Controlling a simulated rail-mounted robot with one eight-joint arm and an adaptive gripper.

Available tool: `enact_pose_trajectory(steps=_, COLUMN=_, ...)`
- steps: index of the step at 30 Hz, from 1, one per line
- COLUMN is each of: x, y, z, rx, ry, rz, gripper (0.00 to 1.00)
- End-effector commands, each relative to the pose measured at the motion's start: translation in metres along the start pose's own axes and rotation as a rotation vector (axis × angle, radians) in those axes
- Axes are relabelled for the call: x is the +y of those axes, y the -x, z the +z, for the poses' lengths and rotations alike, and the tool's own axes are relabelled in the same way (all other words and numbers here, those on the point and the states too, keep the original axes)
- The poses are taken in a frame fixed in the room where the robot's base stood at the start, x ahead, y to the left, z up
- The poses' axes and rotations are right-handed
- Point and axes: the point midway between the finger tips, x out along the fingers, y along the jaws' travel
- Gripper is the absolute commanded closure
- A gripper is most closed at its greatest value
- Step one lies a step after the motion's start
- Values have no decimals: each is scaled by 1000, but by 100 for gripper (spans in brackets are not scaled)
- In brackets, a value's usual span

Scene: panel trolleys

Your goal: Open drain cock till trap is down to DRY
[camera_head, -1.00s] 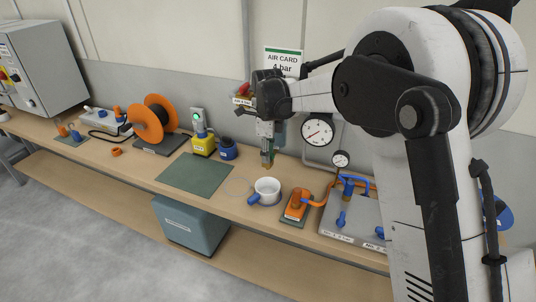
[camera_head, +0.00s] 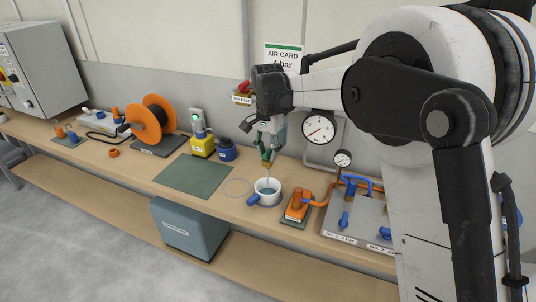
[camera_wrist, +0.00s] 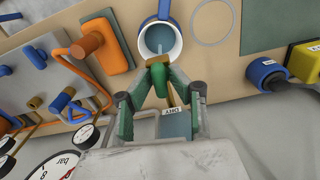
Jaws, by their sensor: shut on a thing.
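My gripper (camera_wrist: 160,82) is shut on the green drain cock handle (camera_wrist: 158,88), its fingertips on either side of it. The gripper (camera_head: 267,158) also shows in the head view, above the white mug. The trap bowl (camera_wrist: 175,125) is behind the handle, with a DRY label on it; the fingers and wrist partly hide it, and I cannot read its water level. A thin pale stream (camera_head: 267,180) falls from below the cock into the white mug (camera_head: 268,198). The mug (camera_wrist: 160,24) has a blue handle and bluish water inside.
An orange fitting (camera_head: 297,207) and a grey valve panel (camera_head: 350,222) with blue handles sit right of the mug. Pressure gauges (camera_head: 319,126) hang behind.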

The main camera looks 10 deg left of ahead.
Motion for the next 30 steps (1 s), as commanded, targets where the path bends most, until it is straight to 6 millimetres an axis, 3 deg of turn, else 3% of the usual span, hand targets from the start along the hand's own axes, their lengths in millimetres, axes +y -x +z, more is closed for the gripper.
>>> enact_pose_trajectory(steps=3, x=0, y=0, z=0, rx=0, ry=5, rz=0, gripper=70)
enact_pose_trajectory(steps=14, x=0, y=7, z=0, rx=0, ry=2, rz=0, gripper=70)
enact_pose_trajectory(steps=30, x=0, y=70, z=0, rx=0, ry=1, rz=0, gripper=70)
